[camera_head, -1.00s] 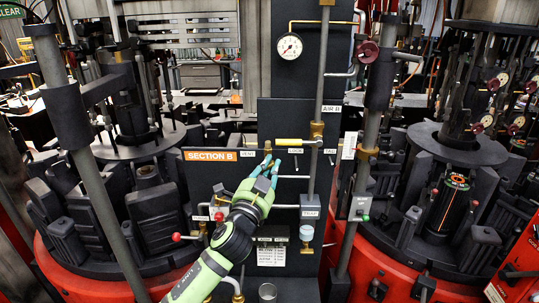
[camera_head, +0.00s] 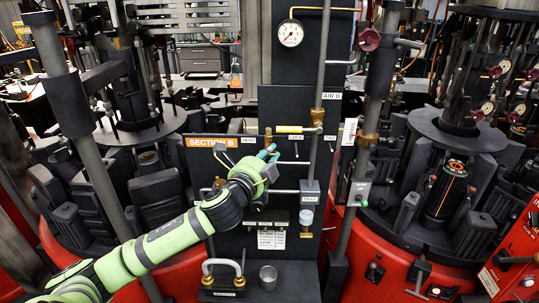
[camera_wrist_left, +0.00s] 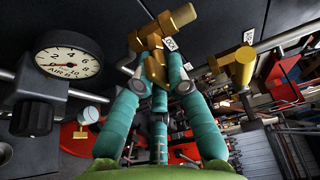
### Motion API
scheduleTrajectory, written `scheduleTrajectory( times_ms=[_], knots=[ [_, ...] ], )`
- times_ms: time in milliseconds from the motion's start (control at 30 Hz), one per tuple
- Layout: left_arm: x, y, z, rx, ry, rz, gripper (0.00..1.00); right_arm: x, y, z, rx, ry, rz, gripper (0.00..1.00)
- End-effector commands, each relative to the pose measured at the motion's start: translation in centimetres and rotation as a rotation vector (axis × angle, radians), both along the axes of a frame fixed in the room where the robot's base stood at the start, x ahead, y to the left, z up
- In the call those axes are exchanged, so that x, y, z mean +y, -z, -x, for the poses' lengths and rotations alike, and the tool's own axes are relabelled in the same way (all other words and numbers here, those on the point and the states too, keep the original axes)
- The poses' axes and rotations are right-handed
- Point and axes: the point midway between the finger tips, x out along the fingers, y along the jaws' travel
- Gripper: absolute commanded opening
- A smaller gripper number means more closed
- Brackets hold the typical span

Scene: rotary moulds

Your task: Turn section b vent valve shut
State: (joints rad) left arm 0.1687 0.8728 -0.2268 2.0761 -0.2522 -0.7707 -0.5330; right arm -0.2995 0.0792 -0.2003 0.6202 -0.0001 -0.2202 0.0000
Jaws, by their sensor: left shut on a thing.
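The dark panel with the orange "SECTION B" label (camera_head: 212,142) stands in the middle of the head view. The brass vent valve (camera_head: 268,134) is on it, right of the small vent label (camera_head: 249,140). My left gripper (camera_head: 268,154) comes in from the lower left, with its teal fingers at the valve. In the left wrist view the teal fingers (camera_wrist_left: 157,85) close around the brass valve piece (camera_wrist_left: 155,66), whose brass end (camera_wrist_left: 180,18) points up and right. The hand hides much of the valve in the head view. My right gripper is not in view.
The yellow-handled lock valve (camera_head: 289,129) sits just right of the vent valve. A vertical grey pipe (camera_head: 319,90) and a pressure gauge (camera_head: 290,33) are near. Black mould machinery (camera_head: 160,195) flanks the panel. A metal cup (camera_head: 268,277) stands below on a ledge.

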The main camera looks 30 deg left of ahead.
Motion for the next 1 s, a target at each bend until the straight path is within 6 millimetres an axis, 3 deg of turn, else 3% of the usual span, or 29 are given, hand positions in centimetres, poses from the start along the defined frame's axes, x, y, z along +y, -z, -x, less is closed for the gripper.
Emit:
scheduleTrajectory(
  times_ms=[533, 567, 600, 1000],
  knots=[
    [0.11, -0.11, -0.01, 0.012, -0.002, -0.029, 0.0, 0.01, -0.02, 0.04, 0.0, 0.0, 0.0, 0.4],
    [0.11, -0.12, -0.01, 0.012, -0.002, -0.029, 0.28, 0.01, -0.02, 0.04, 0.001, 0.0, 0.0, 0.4],
    [0.11, -0.12, -0.01, 0.011, -0.002, -0.028, 0.39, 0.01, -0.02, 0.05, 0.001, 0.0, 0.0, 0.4],
    [-0.01, -0.04, 0.3, 0.012, 0.0, -0.024, 0.39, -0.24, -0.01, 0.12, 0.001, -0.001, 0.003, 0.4]
  ],
)
